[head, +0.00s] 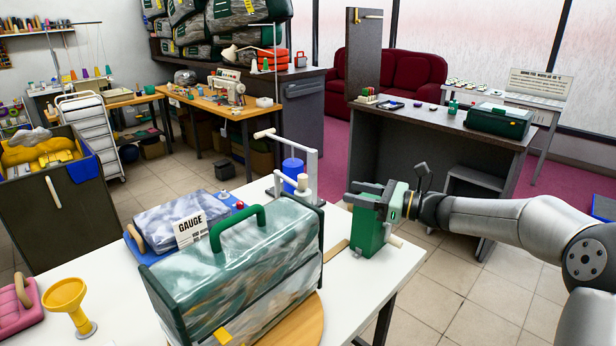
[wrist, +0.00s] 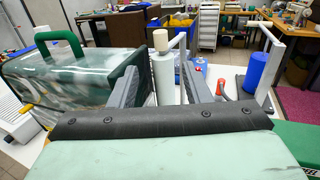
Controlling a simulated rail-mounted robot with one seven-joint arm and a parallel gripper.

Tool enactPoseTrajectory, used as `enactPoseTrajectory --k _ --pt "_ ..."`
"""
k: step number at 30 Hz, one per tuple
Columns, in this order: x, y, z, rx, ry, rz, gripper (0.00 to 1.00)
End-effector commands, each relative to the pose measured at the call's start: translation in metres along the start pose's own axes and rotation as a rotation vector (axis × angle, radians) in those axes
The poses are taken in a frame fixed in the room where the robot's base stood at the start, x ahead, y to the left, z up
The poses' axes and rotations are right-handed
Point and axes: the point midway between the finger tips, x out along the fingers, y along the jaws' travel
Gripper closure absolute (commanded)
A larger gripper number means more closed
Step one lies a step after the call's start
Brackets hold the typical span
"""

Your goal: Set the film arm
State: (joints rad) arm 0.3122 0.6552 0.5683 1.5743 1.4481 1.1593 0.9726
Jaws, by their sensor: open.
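The film arm (head: 290,143) is a pale grey bar on an upright post on the white table, with a light cylindrical grip at its left end. A white roll with a beige knob (head: 303,184) stands by the post, and a blue roll (head: 293,170) is behind it. My gripper (head: 352,193) is to the right of them, fingers pointing left. In the wrist view, its two grey fingers (wrist: 163,88) are spread apart, with the white roll (wrist: 164,78) showing between them. I cannot tell how far beyond the fingertips it is. Nothing is held.
A bagged comforter with a green handle (head: 240,265) fills the table front, beside the fingers in the wrist view. A green block (head: 368,232) shows below my gripper. A "GAUGE" card (head: 190,229) and a yellow funnel (head: 66,298) are farther left. Floor is clear right of the table.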

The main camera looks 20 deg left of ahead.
Motion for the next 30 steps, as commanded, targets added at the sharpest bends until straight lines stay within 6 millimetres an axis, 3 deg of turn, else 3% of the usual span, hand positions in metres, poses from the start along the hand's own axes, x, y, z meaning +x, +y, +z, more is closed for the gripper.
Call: enactPoseTrajectory --k 12,18,24,30 --pt "0.094 0.002 0.002 0.0 0.001 0.004 0.56" --pt "0.128 0.001 0.001 0.0 0.002 0.002 0.56" --pt "0.144 0.001 -0.001 -0.001 0.003 0.0 0.56" --pt "0.147 0.0 -0.001 -0.001 0.003 -0.001 0.56"
